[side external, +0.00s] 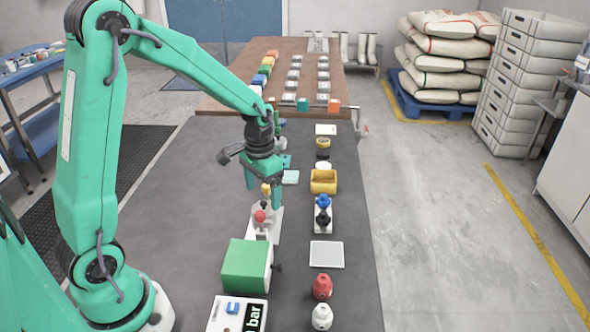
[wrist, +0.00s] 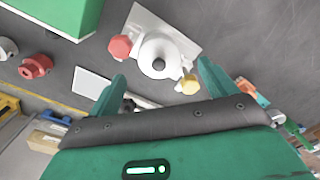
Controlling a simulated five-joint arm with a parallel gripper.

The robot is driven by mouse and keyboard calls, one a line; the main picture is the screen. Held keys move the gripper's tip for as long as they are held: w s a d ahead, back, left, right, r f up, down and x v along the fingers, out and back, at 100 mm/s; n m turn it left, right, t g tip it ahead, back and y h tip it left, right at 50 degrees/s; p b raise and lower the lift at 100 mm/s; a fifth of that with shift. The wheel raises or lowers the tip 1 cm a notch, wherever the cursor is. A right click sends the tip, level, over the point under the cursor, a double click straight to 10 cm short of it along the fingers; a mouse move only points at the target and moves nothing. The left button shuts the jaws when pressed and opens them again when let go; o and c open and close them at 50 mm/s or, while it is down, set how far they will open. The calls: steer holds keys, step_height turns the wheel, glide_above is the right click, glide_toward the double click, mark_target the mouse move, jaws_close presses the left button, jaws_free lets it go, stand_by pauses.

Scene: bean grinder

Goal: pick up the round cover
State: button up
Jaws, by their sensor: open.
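A white round part with a dark centre knob (wrist: 158,63) sits on a white base plate (wrist: 135,22) in the wrist view. It looks like the round cover, with a red knob (wrist: 121,47) and a yellow knob (wrist: 188,84) beside it. In the side view the same device (side external: 262,222) stands under my gripper, partly hidden by it. My gripper (wrist: 160,69) is open and empty, its two green fingers spread on either side of the round part in the wrist view. The exact height of the fingertips above it is hard to tell.
A green box (side external: 245,264) stands close in front of the device. To its right are a blue-topped part (side external: 323,213), a yellow container (side external: 323,181), a white tray (side external: 327,254) and a red part (side external: 322,286). A white disc (side external: 322,166) lies farther back.

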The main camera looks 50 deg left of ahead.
mark_target(264, 202)
steer(key=shift+f, duration=2.2)
steer(key=c, duration=1.1)
steer(key=shift+r, duration=0.2)
step_height(264, 202, up, 10)
steer(key=shift+f, duration=0.15)
